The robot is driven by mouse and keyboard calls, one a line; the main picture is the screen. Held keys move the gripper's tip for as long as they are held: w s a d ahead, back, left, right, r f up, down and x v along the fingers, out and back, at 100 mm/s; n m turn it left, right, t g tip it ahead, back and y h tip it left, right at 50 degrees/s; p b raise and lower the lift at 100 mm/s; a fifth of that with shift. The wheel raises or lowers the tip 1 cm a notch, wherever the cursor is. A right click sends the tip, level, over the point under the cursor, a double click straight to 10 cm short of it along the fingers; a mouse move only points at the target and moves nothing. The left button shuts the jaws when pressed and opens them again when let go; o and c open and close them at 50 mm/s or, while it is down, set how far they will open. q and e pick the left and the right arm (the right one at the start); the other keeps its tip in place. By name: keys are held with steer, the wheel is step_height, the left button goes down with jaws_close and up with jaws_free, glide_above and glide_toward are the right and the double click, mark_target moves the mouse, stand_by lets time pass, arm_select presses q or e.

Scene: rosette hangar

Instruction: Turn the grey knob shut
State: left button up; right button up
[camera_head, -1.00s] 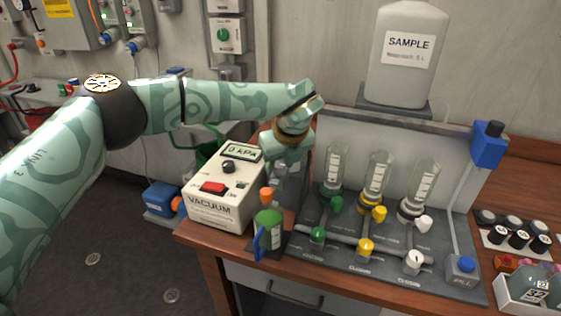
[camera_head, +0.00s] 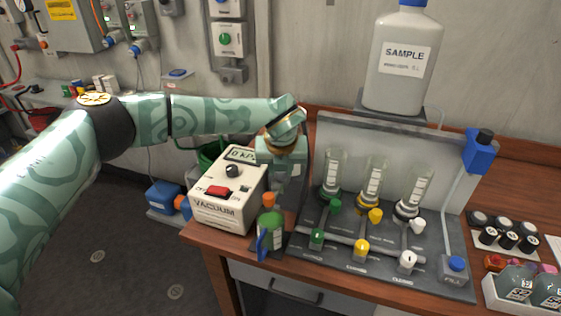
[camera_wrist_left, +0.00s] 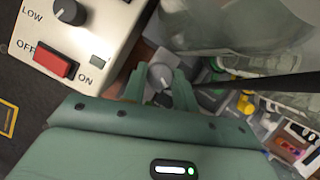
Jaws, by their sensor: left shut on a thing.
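A grey knob (camera_wrist_left: 160,76) sits between the two fingertips of my left gripper in the left wrist view. My left gripper (camera_wrist_left: 160,88) is shut on this knob, one finger at each side. In the head view my left gripper (camera_head: 277,190) points down just right of the vacuum box, behind the green bottle. The grey knob is hidden there by the gripper and the bottle. How far the knob is turned I cannot tell. My right gripper shows in no view.
The vacuum box (camera_head: 227,190) stands close on the left, with a dark dial and red switch. A rig (camera_head: 340,262) with glass cylinders and coloured knobs is on the right. The SAMPLE tank (camera_head: 402,85) stands behind.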

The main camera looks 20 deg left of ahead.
arm_select(q)
steer(key=m+p, duration=0.1)
steer(key=m+h+p, duration=0.1)
steer(key=m, duration=0.1)
steer(key=shift+a+r+m, duration=0.1)
steer(key=shift+r+m, duration=0.05)
steer(key=shift+m, duration=0.15)
steer(key=m+h+p, duration=0.1)
steer(key=m, duration=0.2)
steer(key=shift+a+m+h, duration=0.1)
steer(key=shift+m+h, duration=0.2)
steer(key=shift+h, duration=0.1)
steer(key=m+h, duration=0.1)
steer(key=m, duration=0.1)
steer(key=shift+m, duration=0.3)
steer(key=shift+w+a+m+g+h, duration=0.1)
steer(key=shift+m+g+h, duration=0.4)
steer(key=shift+m, duration=1)
steer(key=o, duration=1)
steer(key=shift+c, duration=0.2)
steer(key=p+v, duration=0.2)
steer(key=v, duration=1.4)
